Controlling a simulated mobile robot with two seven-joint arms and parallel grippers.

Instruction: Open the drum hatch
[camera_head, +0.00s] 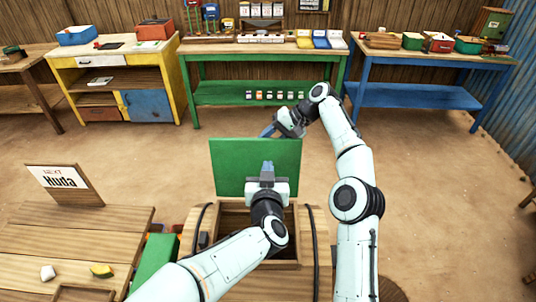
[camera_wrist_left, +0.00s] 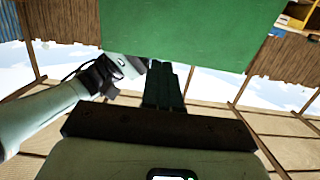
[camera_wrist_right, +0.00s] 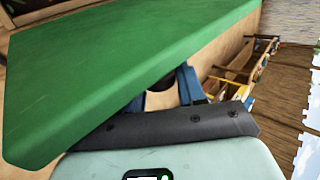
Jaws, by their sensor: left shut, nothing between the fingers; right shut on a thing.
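The green hatch (camera_head: 230,155) stands raised, close to upright, at the far edge of the wooden drum's opening. The drum (camera_head: 318,225) lies below it, and its hollow inside (camera_head: 234,218) shows. My right gripper (camera_head: 268,131) is at the hatch's top edge, shut on the hatch; the exact grip is partly hidden behind the green panel (camera_wrist_right: 130,65) in the right wrist view. My left gripper (camera_head: 267,168) is shut and empty in front of the hatch's near face. Its closed fingers (camera_wrist_left: 163,80) overlap the panel (camera_wrist_left: 190,30) in the left wrist view; I cannot tell if they touch.
A wooden table (camera_head: 70,240) with a "Huda" sign (camera_head: 62,182), a white lump (camera_head: 47,272) and a yellow piece (camera_head: 101,271) stands at left. Yellow (camera_head: 120,60), green (camera_head: 220,90) and blue (camera_head: 420,95) benches line the back.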

